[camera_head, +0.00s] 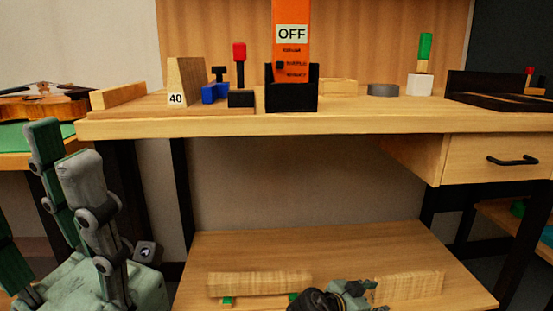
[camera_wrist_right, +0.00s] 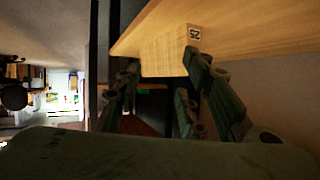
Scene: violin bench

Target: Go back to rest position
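My left gripper (camera_head: 62,145) is at the left in the head view, fingers up and apart. It is open and empty, in front of the bench's left side. My right gripper (camera_head: 340,292) is low in the head view, over the lower shelf. Its fingers (camera_wrist_right: 160,62) show apart in the right wrist view. A wooden block (camera_wrist_right: 165,52) with a numbered label lies between or just beyond the fingertips, beside a wooden board (camera_wrist_right: 225,25). I cannot tell whether the fingers touch the block.
The workbench (camera_head: 340,120) carries a wedge marked 40 (camera_head: 186,85), an orange OFF box (camera_head: 291,45) and a black tray (camera_head: 480,92). A violin (camera_head: 45,107) lies at far left. The lower shelf (camera_head: 300,248) holds wooden pieces (camera_head: 260,283); its back part is clear.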

